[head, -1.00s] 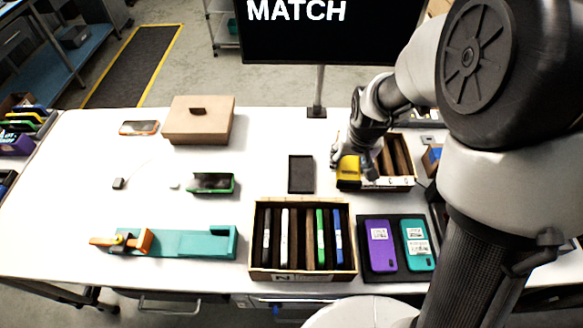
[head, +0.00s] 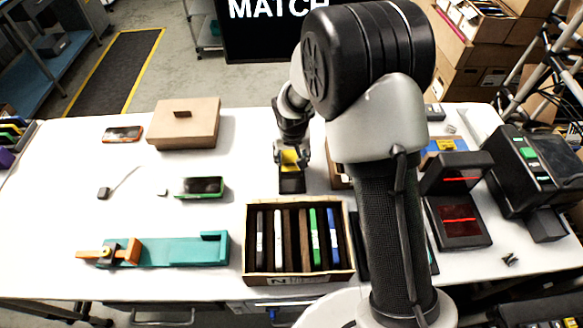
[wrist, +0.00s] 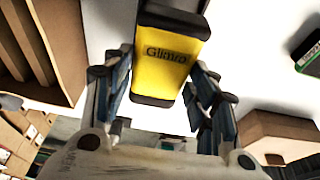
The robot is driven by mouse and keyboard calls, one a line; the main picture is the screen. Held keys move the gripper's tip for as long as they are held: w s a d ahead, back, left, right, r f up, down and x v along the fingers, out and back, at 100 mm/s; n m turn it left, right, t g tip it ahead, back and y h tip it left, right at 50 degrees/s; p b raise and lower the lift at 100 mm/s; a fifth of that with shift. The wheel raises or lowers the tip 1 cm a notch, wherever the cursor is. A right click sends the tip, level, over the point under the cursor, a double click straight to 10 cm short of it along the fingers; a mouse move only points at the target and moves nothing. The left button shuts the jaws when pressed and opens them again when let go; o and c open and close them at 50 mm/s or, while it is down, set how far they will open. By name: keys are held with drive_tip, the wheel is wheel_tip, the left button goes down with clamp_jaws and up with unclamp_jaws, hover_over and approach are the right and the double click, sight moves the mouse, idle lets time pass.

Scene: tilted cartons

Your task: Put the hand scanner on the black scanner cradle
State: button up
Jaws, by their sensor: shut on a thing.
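My gripper (head: 291,158) is shut on the hand scanner (head: 290,163), a yellow block with black ends. In the wrist view the hand scanner (wrist: 172,52) sits between my two fingers (wrist: 160,90), its printed face toward the camera.
A green-edged black device (head: 200,187) lies to the left, with a brown box (head: 184,122) behind. A black stand with red lights (head: 460,222) is at right. My arm hides part of another carton.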

sight(292, 166)
drive_tip(key=shift+f+b, duration=0.6)
drive_tip(key=shift+f, duration=1.9)
drive_tip(key=shift+f, duration=0.2)
drive_tip(key=o, duration=0.9)
drive_tip(key=shift+o, duration=0.2)
drive_tip(key=p+v, duration=0.2)
drive_tip(key=v, duration=1)
drive_tip(key=shift+s+r+p, duration=0.1)
drive_tip(key=shift+r+p, duration=0.25)
drive_tip(key=shift+p, duration=0.05)
drive_tip(key=s+d+r+t, duration=0.1)
drive_tip(key=s+d+r, duration=0.4)
drive_tip(key=s+r, duration=0.4)
drive_tip(key=s+d+r, duration=0.5)
drive_tip(key=s+r, duration=0.3)
drive_tip(key=r, duration=0.2)
drive_tip(key=s+d+r, duration=0.1)
drive_tip(key=s, duration=1)
drive_tip(key=shift+d+r+t, duration=0.15)
drive_tip(key=shift+d+t, duration=0.05)
drive_tip(key=shift+t, duration=0.1)
